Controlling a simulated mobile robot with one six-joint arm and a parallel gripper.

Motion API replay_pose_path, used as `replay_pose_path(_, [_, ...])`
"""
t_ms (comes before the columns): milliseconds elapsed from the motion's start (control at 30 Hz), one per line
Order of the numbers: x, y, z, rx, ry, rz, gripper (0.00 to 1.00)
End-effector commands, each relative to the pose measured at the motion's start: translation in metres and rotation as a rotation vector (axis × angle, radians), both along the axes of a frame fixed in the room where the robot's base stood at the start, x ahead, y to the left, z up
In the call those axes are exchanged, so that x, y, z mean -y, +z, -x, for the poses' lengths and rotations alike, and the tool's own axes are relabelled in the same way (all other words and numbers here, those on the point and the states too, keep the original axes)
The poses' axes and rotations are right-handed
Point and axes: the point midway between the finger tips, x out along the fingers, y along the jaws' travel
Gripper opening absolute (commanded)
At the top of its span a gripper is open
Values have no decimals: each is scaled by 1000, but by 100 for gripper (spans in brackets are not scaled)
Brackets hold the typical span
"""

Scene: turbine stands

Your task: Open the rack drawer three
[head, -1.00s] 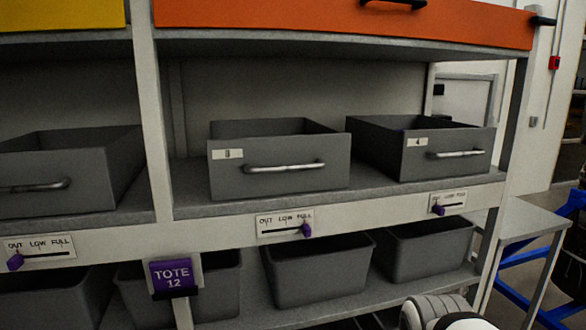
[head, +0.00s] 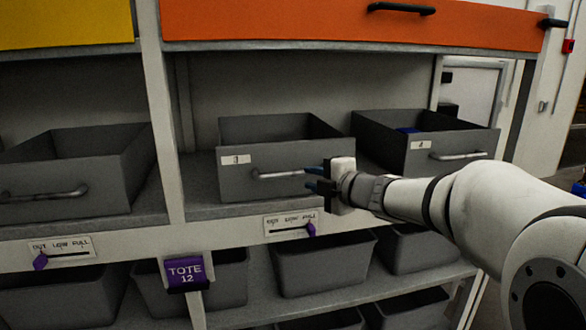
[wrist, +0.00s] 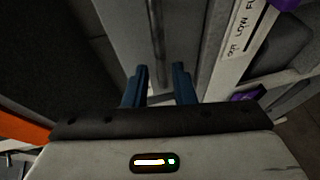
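The grey drawer three (head: 235,183) sits in the middle bay of the rack, its face towards me. It carries a small white label (head: 236,160), blurred now but reading 3 in the earlier head view. Its metal bar handle (head: 276,174) runs across the front; the right end is hidden behind my gripper (head: 309,179). My gripper is at that right end with its blue fingers apart and nothing held. In the wrist view the handle (wrist: 156,40) lies ahead, lined up with the gap between the fingers (wrist: 161,75). I cannot tell whether they touch it.
Drawer four (head: 395,160) stands to the right, near my arm, and another grey drawer (head: 75,200) to the left. A rack post (head: 163,120) parts the left bay. An orange panel (head: 330,25) is above; grey totes (head: 320,268) are below.

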Motion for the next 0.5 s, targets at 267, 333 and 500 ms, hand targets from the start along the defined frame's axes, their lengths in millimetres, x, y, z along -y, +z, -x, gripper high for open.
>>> replay_pose_path(267, [-25,-7,-28,1,16,6,23])
replay_pose_path(333, [-33,-9,-37,2,17,7,23])
replay_pose_path(500, [-44,-12,-52,3,14,6,23])
